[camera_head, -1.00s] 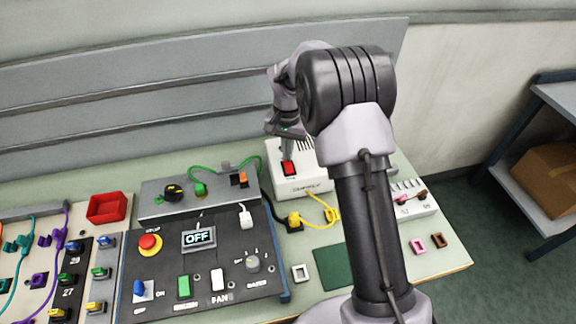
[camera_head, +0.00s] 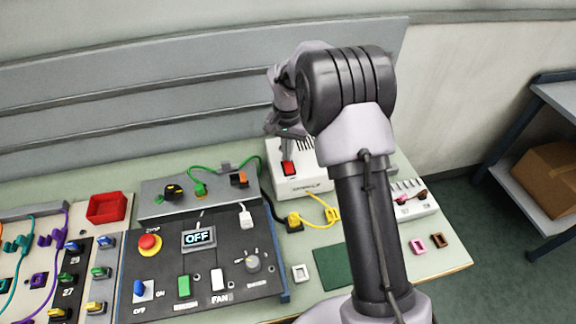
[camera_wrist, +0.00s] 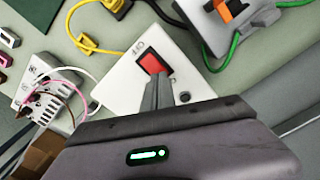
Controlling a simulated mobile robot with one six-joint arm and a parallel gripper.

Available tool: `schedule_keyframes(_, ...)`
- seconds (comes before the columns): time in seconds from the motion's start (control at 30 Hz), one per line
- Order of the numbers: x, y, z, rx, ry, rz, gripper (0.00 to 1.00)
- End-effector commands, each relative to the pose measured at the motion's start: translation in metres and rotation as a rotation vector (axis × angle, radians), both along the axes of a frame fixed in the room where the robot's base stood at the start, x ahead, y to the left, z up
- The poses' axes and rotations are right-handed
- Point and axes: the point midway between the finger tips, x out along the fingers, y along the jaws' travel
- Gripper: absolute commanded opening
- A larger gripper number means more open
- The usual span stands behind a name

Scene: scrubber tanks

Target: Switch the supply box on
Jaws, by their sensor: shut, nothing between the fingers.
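The supply box is a white box (camera_head: 304,184) at the back of the table, with a red rocker switch (camera_head: 288,168) on its face. In the wrist view the white box (camera_wrist: 125,90) and the red switch (camera_wrist: 153,63) show close up. My gripper (camera_wrist: 156,82) is shut and empty. Its fingertips are at the lower edge of the red switch in the wrist view; I cannot tell whether they touch it. In the head view my gripper (camera_head: 287,152) is just above the switch, partly hidden by my arm.
A dark control panel (camera_head: 170,280) with a display reading OFF (camera_head: 198,238) stands to the left. A yellow cable (camera_head: 318,206) runs in front of the box. A grey unit with an orange switch (camera_head: 239,179) is beside it. A red bin (camera_head: 106,207) lies farther left.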

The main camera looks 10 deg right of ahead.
Motion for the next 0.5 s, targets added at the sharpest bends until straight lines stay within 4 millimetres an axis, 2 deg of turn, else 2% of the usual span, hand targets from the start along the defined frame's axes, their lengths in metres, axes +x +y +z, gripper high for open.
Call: schedule_keyframes(0.5,-0.0001,0.0000,-0.0086,0.000,0.000,0.000,0.00)
